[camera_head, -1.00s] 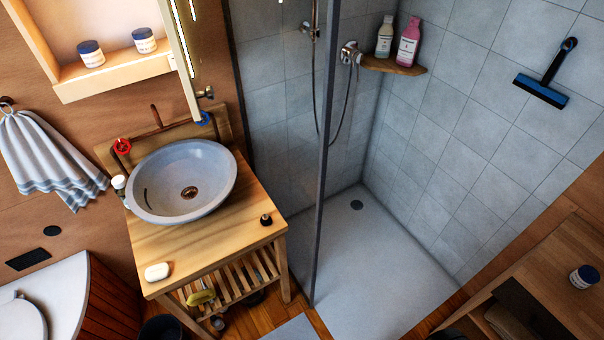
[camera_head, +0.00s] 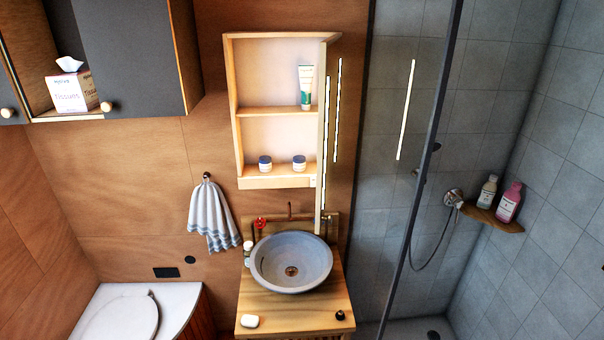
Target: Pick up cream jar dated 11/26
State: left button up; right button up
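Two small white jars with dark blue lids stand on the bottom shelf of the open wall cabinet (camera_head: 238,130). The left jar (camera_head: 265,164) and the right jar (camera_head: 299,163) are a short distance apart, both upright. Their labels are too small to read, so I cannot tell which is dated 11/26. Neither of my grippers is in view.
A tube (camera_head: 305,86) stands on the cabinet's upper shelf. The mirrored cabinet door (camera_head: 326,130) is swung open on the right. Below are a round grey basin (camera_head: 291,262) and a wooden washstand (camera_head: 300,310). A glass shower panel edge (camera_head: 425,150) stands right.

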aim_at(299, 160)
jog(key=u, duration=0.9)
jog(key=i, duration=1.05)
jog(key=u, duration=0.15)
